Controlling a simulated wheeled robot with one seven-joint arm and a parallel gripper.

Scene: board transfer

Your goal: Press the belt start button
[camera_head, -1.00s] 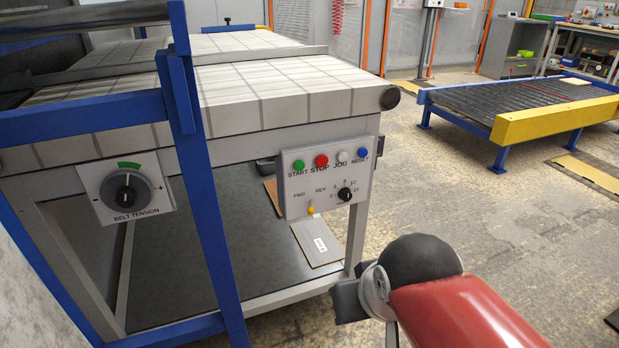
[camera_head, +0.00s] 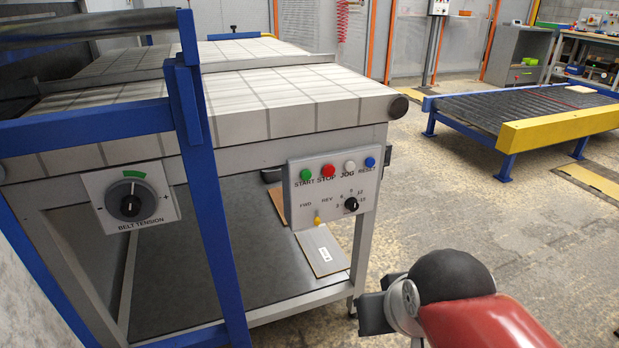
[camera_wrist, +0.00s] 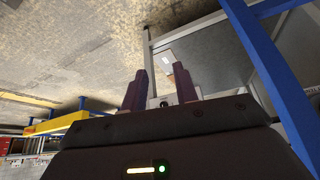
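The green start button (camera_head: 305,174) is at the upper left of the white control panel (camera_head: 326,202), above the word START. The panel hangs on the front right of the belt table (camera_head: 270,140). Red, white and blue buttons stand in a row to its right. My gripper (camera_head: 372,313) is below and right of the panel, apart from it; its fingers are not clear there. In the wrist view, the two fingers of my gripper (camera_wrist: 162,82) stand apart, with no object clearly held between them. I cannot make out the start button in the wrist view.
A blue post (camera_head: 205,190) stands left of the panel. A belt tension dial (camera_head: 130,204) is farther left. A board with a white label (camera_head: 322,250) lies on the table's lower shelf. A roller conveyor with a yellow end (camera_head: 555,130) stands at the right. Floor between is open.

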